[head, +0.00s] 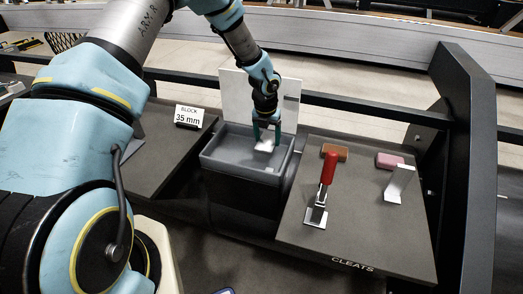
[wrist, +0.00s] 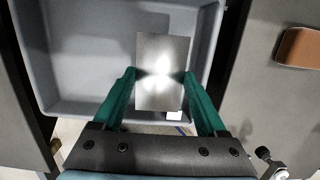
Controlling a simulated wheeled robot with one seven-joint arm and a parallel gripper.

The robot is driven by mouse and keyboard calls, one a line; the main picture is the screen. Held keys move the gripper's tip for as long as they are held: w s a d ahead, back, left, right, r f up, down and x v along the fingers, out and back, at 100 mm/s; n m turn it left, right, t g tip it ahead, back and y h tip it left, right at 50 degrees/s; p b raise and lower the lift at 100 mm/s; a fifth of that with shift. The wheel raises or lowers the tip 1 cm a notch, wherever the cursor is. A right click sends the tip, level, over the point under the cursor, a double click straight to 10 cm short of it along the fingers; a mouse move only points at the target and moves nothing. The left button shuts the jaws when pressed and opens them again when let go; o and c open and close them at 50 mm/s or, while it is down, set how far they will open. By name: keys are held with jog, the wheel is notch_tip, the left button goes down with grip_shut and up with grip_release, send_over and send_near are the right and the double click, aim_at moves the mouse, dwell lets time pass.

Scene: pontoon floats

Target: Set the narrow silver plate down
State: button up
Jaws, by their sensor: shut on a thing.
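The narrow silver plate (wrist: 160,55) is held between the two green fingers of my gripper (wrist: 159,82) in the wrist view. My gripper (head: 267,135) is shut on it and points down into a grey bin in the head view, where the plate (head: 264,146) shows as a small bright patch. The grey bin (wrist: 68,104) lies below the plate in the wrist view. I cannot tell whether the plate touches the bin floor.
Right of the bin is a dark board (head: 356,226) marked CLEATS. It holds a red-handled clamp (head: 328,168), a bent silver bracket (head: 399,184), a brown block (head: 335,152) and a pink block (head: 390,160).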

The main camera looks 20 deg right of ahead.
aim_at(267, 159)
jog(key=shift+f+p, duration=0.65)
jog(key=shift+f, duration=2.8)
jog(key=shift+f, duration=0.15)
jog(key=o, duration=1.6)
jog(key=r, duration=0.4)
jog(key=s+a+r+b, duration=0.1)
jog(key=r, duration=0.7)
jog(key=shift+s+a+r+b, duration=0.1)
jog(key=shift+s+a+b, duration=0.05)
jog(key=shift+b, duration=0.25)
